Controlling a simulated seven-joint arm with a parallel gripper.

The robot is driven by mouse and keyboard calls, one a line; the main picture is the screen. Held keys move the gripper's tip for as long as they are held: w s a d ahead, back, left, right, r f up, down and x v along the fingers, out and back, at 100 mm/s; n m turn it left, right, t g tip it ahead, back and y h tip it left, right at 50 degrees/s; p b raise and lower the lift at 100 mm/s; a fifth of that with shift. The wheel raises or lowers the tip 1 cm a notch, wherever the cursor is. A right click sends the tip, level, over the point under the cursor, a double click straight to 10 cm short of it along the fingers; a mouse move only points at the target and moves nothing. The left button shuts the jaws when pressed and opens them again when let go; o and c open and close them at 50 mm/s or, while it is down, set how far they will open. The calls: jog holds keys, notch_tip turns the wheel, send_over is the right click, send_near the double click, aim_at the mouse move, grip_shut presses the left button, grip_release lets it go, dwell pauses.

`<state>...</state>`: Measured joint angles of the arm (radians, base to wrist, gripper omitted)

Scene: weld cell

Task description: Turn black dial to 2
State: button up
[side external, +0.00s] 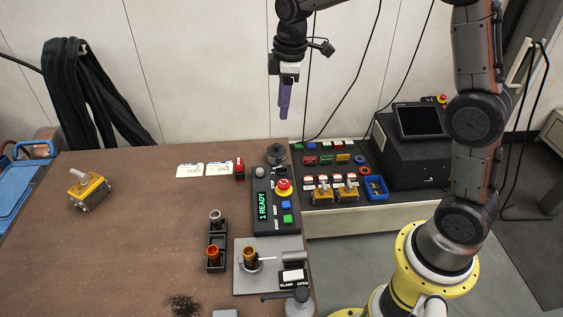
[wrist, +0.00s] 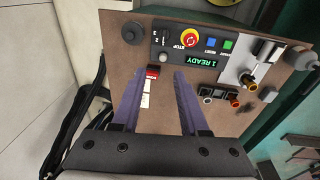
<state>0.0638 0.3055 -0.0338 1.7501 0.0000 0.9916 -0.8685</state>
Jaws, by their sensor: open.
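The dark control panel (side external: 263,222) sits on the brown table's right side; it also shows in the wrist view (wrist: 197,74). Its display reads "1 READY". In the wrist view, the black dial (wrist: 160,37) appears at the panel's left end beside small pale marks, left of the red STOP button. Its setting is too small to read. In the side view I cannot make the dial out clearly. My gripper (side external: 284,113) hangs high above the table's back edge, pointing down. In the wrist view its purple fingers (wrist: 157,75) are apart with nothing between them.
A dark round knob (side external: 276,154) and a grey ball (side external: 259,172) stand near the panel's far end. A clamp plate (side external: 245,277) is at the front. The table's middle is clear.

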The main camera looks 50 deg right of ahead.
jog(key=g, duration=0.1)
send_near(282, 167)
jog(key=f, duration=0.8)
jog(key=shift+w+f, duration=0.15)
jog(key=shift+w, duration=0.05)
grip_shut()
